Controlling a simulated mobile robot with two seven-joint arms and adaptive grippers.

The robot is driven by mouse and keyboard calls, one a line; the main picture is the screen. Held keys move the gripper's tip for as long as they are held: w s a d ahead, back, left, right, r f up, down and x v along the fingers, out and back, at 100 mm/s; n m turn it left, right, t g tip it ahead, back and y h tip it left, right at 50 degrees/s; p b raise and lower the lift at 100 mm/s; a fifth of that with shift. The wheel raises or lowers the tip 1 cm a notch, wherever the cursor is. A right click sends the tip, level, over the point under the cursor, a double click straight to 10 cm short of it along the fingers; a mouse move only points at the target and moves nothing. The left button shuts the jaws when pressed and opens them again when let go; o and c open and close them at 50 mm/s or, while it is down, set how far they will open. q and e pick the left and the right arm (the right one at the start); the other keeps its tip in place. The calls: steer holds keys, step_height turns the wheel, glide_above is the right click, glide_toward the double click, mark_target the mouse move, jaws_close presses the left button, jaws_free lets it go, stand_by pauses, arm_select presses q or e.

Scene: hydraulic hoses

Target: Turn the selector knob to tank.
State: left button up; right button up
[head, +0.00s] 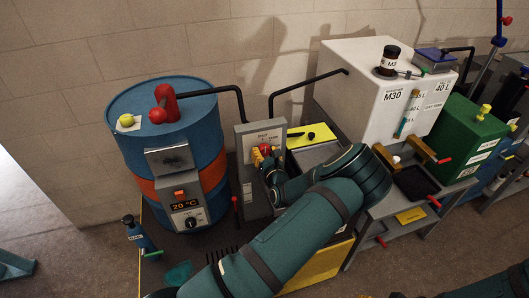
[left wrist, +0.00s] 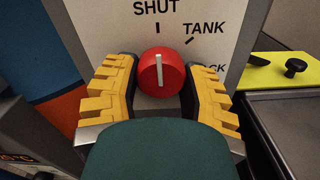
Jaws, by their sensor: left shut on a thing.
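The selector knob (left wrist: 161,72) is a red round knob with a white pointer line, on a grey panel (head: 249,187). In the left wrist view the line stands upright, towards the SHUT mark. The TANK mark is up and to the right of it, and a third label ending in "CK" is partly hidden by a finger. My left gripper (left wrist: 158,88) has its yellow ridged fingers on either side of the knob and is shut on it. In the head view the knob (head: 265,149) shows small between the fingertips. My right gripper is not in view.
A blue drum (head: 128,97) with an orange band and a 20 °C display stands left of the panel. Black pipes rise around the panel. A white M30 tank (head: 360,75) and a green tank (head: 463,135) stand right. A small blue bottle (head: 137,236) stands at front left.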

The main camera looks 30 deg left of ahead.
arm_select(q)
steer(key=shift+r+m+p, duration=0.15)
steer(key=shift+m+p, duration=0.55)
steer(key=shift+p, duration=0.25)
steer(key=shift+m+p, duration=1.1)
steer(key=shift+m, duration=0.1)
steer(key=m+p, duration=0.2)
steer(key=m, duration=0.1)
steer(key=shift+a, duration=0.1)
steer(key=shift+m+p, duration=0.55)
steer(key=shift+m, duration=0.85)
steer(key=o, duration=1.2)
